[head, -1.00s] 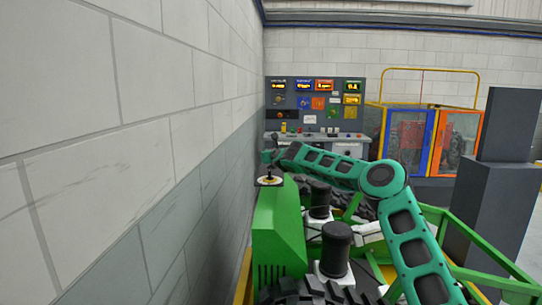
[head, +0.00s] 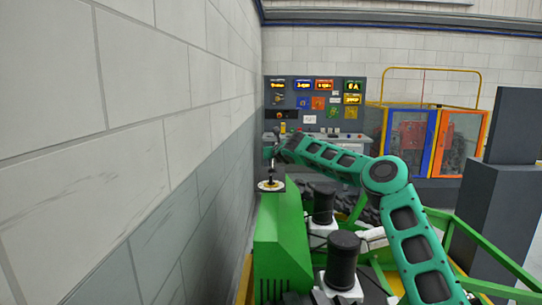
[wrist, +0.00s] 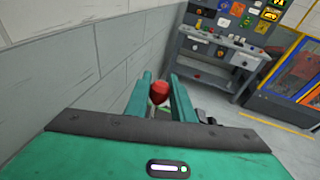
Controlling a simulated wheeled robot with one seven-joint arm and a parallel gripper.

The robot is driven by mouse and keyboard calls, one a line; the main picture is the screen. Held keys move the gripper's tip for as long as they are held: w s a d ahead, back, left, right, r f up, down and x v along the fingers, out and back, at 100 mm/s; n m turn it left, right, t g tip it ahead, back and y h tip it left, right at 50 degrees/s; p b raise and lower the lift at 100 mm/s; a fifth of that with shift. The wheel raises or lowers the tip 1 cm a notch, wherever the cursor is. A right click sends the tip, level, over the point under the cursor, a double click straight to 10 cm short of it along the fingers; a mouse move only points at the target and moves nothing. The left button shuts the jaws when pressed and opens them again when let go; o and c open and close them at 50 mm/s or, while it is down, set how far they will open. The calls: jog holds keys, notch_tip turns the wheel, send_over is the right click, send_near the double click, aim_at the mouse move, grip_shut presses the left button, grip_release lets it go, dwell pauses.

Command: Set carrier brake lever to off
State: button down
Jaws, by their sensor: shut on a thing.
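The brake lever stands on a pale round base plate (head: 271,185) on top of the green carrier housing (head: 281,235), close beside the wall. In the head view its thin dark shaft (head: 271,172) rises nearly upright to my gripper (head: 270,153). In the wrist view the lever's red knob (wrist: 159,92) sits between the two teal fingers of my gripper (wrist: 160,84), which is shut on it. The lower shaft is mostly hidden in the wrist view. I cannot read any on or off marking.
A pale block wall (head: 170,130) runs close along the left. A control panel (head: 318,105) with a desk stands ahead. A yellow-framed cage (head: 428,135) and dark grey blocks (head: 497,190) are on the right. Black cylinders (head: 342,258) stand on the carrier beside the housing.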

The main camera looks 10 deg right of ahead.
jog(key=shift+w+d+f, duration=0.2)
jog(key=shift+d+f, duration=0.25)
jog(key=shift+f, duration=0.2)
dwell(0.9)
jog(key=c, duration=1.6)
grip_release()
jog(key=shift+w+f, duration=0.1)
jog(key=shift+o, duration=0.2)
jog(key=shift+a+r, duration=0.2)
jog(key=shift+r, duration=0.15)
jog(key=shift+s+r, duration=0.15)
jog(key=shift+s, duration=0.2)
jog(key=v, duration=1)
